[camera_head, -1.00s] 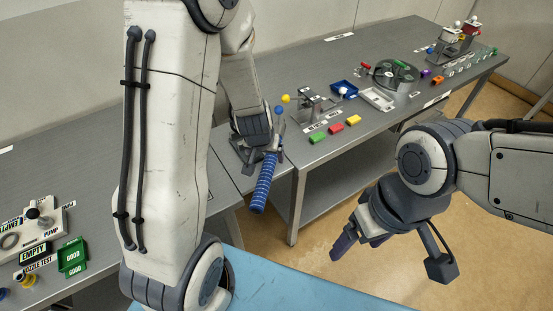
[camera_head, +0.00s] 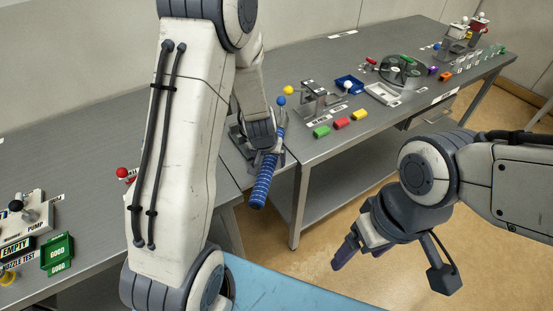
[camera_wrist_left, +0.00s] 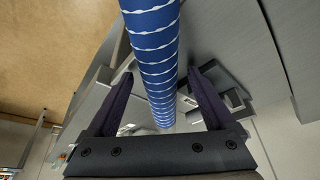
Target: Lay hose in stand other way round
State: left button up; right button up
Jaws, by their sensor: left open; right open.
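The hose (camera_head: 262,184) is blue with white bands and slants down over the table's front edge, its lower end in the air. In the left wrist view the hose (camera_wrist_left: 152,50) runs between the fingers of my left gripper (camera_wrist_left: 161,75), which is open with a gap on both sides. In the head view my left gripper (camera_head: 262,152) is at the hose's upper part, partly hidden by my arm. Grey metal brackets, perhaps the stand (camera_wrist_left: 232,98), show behind the fingers; I cannot tell whether the hose rests in them. My right gripper (camera_head: 360,248) is open and empty over the floor.
A green GOOD tray (camera_head: 57,255) is at lower left.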

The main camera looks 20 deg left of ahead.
pick_arm(q)
grip_shut()
jog(key=shift+r, duration=0.15)
